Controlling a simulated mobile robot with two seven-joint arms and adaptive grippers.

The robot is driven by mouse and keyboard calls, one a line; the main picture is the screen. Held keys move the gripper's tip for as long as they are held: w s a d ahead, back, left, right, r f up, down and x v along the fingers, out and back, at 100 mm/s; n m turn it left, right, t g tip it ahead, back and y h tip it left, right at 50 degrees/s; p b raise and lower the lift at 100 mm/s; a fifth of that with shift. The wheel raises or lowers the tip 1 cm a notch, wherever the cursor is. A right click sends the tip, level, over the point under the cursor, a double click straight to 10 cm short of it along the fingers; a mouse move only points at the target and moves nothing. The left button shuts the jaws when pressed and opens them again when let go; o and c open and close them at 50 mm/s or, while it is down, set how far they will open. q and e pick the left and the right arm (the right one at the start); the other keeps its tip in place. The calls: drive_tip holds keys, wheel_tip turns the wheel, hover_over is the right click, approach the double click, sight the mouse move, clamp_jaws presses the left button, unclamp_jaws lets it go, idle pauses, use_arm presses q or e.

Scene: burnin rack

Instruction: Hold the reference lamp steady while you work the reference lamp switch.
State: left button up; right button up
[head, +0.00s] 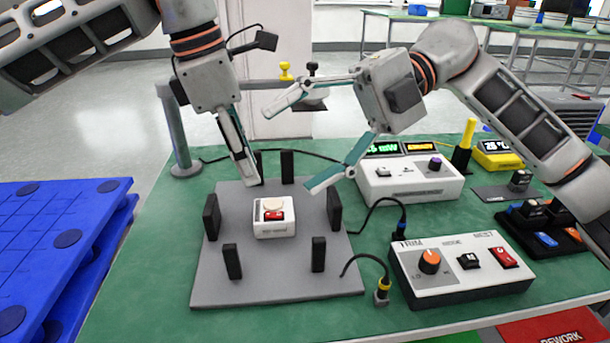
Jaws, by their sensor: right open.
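A small white box (274,229) with a round cream cap (274,204) and a red rocker switch (274,216) sits on a grey plate (275,287). It appears to be the reference lamp with its switch; its lettering is too small to read. My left gripper (252,180) points down just above and behind the box, apart from it. Its fingers are seen edge-on, so their gap is hidden. My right gripper (287,152) is open and empty, its fingers spread to the left, above and right of the box. One fingertip is near a black post.
Several black posts (318,254) stand on the plate around the box. A TRIM control box (460,288) and a white instrument (410,183) stand to the right, with cables between. A grey pole (176,130) stands back left.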

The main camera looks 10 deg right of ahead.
drive_tip(key=w+d+m+t+h, duration=0.2)
drive_tip(key=w+m+t, duration=0.2)
drive_tip(key=w+m, duration=0.5)
drive_tip(key=m+h, duration=0.6)
drive_tip(key=m, duration=0.4)
hover_over(289, 208)
drive_tip(key=d, duration=0.3)
wheel_tip(289, 208, down, 11)
drive_tip(key=shift+x, duration=4.05)
drive_tip(key=shift+w, duration=0.15)
drive_tip(key=c, duration=1.3)
drive_tip(key=shift+c, duration=0.2)
